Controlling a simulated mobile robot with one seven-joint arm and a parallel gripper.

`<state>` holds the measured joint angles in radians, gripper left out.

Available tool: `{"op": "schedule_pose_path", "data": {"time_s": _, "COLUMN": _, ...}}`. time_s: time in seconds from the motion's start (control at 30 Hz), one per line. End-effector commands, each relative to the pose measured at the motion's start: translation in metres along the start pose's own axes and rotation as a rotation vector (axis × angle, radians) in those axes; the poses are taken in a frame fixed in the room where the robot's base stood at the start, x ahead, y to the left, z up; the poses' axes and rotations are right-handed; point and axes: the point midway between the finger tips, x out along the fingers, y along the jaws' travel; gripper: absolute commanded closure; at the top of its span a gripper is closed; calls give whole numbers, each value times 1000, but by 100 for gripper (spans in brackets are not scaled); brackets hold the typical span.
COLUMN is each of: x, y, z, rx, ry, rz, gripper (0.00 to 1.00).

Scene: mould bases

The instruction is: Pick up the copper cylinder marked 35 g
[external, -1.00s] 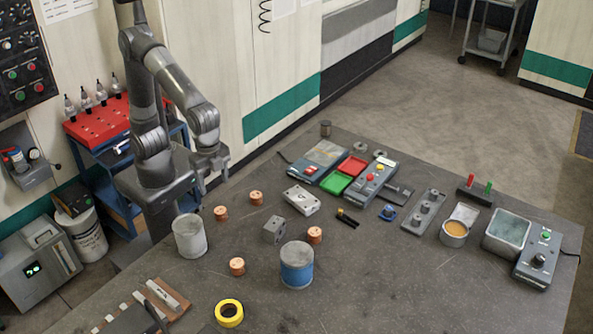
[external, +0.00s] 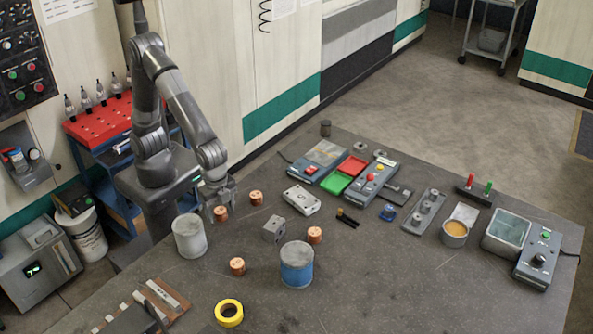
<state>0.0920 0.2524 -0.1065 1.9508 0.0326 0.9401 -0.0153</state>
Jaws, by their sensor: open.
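Several small copper cylinders stand on the grey table: one under my gripper (external: 221,214), one to its right (external: 256,198), one beside the blue can (external: 315,235) and one nearer the front (external: 237,267). Their tops carry marks too small to read, so I cannot tell which is 35 g. My gripper (external: 221,208) points down, open, with its fingers on either side of the leftmost cylinder. I cannot tell whether they touch it.
A grey-white cup (external: 189,236) stands close in front of my gripper. A steel block (external: 275,229), a blue can (external: 297,265), a drilled plate (external: 301,200) and a yellow tape roll (external: 229,313) are nearby. The table's front right is clear.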

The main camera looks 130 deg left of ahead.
Motion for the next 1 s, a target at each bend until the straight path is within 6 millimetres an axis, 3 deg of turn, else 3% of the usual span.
{"op": "schedule_pose_path", "data": {"time_s": 0.2, "x": 0, "y": 0, "z": 0, "rx": 0, "ry": 1, "rz": 0, "gripper": 41}}
{"op": "schedule_pose_path", "data": {"time_s": 0.9, "x": 0, "y": 0, "z": 0, "rx": 0, "ry": 0, "rz": 0, "gripper": 98}}
{"op": "schedule_pose_path", "data": {"time_s": 1.0, "x": -1, "y": 0, "z": 0, "rx": 0, "ry": 1, "rz": 0, "gripper": 98}}
